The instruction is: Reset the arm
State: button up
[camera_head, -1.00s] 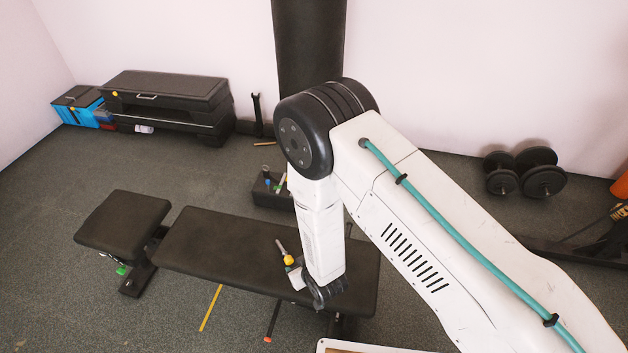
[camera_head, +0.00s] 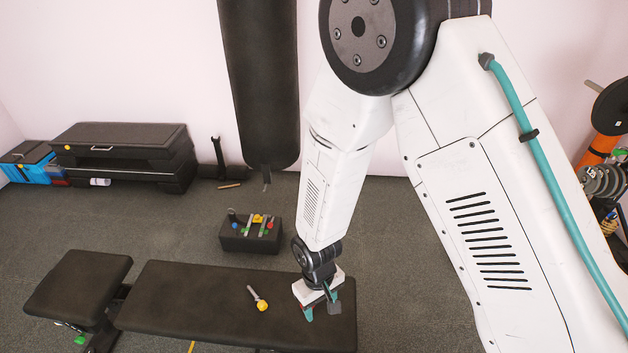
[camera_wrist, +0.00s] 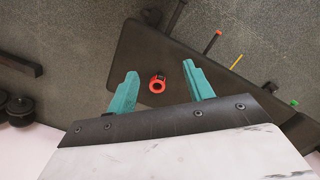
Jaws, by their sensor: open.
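My gripper (camera_head: 320,306) points down above the right end of the black bench (camera_head: 200,302) in the head view. Its teal fingers are apart. In the wrist view my gripper (camera_wrist: 160,69) is open, with nothing held between the fingers. A small red and black ring-like thing (camera_wrist: 158,83) shows between the fingers, seemingly on the bench (camera_wrist: 150,50) below. I cannot pick it out in the head view. A yellow-headed tool with a pale shaft (camera_head: 259,300) lies on the bench to the left of my gripper.
A black box with small coloured tools (camera_head: 251,240) stands on the floor behind the bench. A punching bag (camera_head: 262,80) hangs beyond it. Dumbbells (camera_wrist: 18,110) show in the wrist view. Floor between bench and wall is mostly clear.

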jog(key=s+d+r+m+g, duration=0.15)
jog(key=d+r, duration=0.45)
jog(key=r, duration=0.6)
jog(key=s+d+r+m, duration=0.1)
jog(key=s+d+r, duration=0.1)
jog(key=d+r, duration=0.7)
jog(key=s+d+r+m+t, duration=0.2)
jog(key=s+d+r, duration=0.2)
jog(key=r, duration=0.5)
jog(key=s+d+r+m+t, duration=0.2)
jog(key=s+d+r, duration=0.3)
jog(key=r, duration=0.5)
jog(key=shift+s+d+y, duration=0.3)
jog(key=shift+d, duration=0.25)
